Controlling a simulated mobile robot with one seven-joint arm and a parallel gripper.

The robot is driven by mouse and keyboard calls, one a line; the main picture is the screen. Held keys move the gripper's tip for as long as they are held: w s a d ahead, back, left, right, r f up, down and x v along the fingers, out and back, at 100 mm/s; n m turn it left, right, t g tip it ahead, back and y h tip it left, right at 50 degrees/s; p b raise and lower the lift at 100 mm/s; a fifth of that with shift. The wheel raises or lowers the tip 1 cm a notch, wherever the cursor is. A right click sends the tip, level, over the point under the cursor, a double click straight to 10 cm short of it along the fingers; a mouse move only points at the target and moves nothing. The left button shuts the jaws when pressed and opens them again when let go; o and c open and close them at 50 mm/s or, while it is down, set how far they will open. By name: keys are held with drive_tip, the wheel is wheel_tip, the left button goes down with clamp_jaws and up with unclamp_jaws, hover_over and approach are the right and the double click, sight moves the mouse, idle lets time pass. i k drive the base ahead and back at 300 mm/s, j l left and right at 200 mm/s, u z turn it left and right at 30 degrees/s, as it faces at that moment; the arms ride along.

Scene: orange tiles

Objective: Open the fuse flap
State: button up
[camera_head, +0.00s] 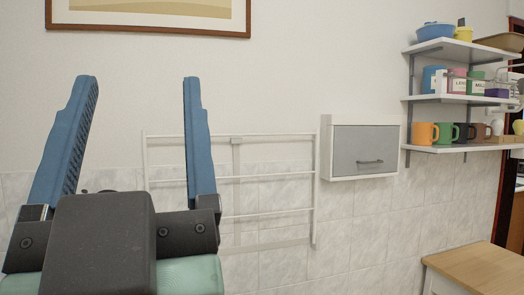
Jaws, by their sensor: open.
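The fuse box is a white wall cabinet with a grey front flap (364,148), mounted on the wall right of centre. The flap looks shut. A small dark bar handle (370,162) sits near its lower edge. My gripper (139,85) is on the left, close to the camera, with two blue fingers spread wide and pointing up. It is open and empty. It appears well to the left of the flap and apart from it.
A white wall rack (232,178) hangs between my gripper and the box. Shelves (462,98) with mugs, jars and bowls are to the right. A wooden-topped table (485,268) stands at the lower right. A framed picture (150,30) hangs above. The wall below the flap looks bare.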

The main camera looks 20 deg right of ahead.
sight(358, 150)
drive_tip(key=z, duration=1.1)
drive_tip(key=i+l, duration=0.3)
drive_tip(key=i, duration=0.2)
drive_tip(key=i+l+z, duration=0.1)
drive_tip(key=i+l, duration=0.2)
drive_tip(key=i, duration=0.2)
drive_tip(key=i+l, duration=0.3)
drive_tip(key=i, duration=0.15)
drive_tip(key=i+l+z, duration=0.1)
drive_tip(key=i+l, duration=0.15)
drive_tip(key=i, duration=0.25)
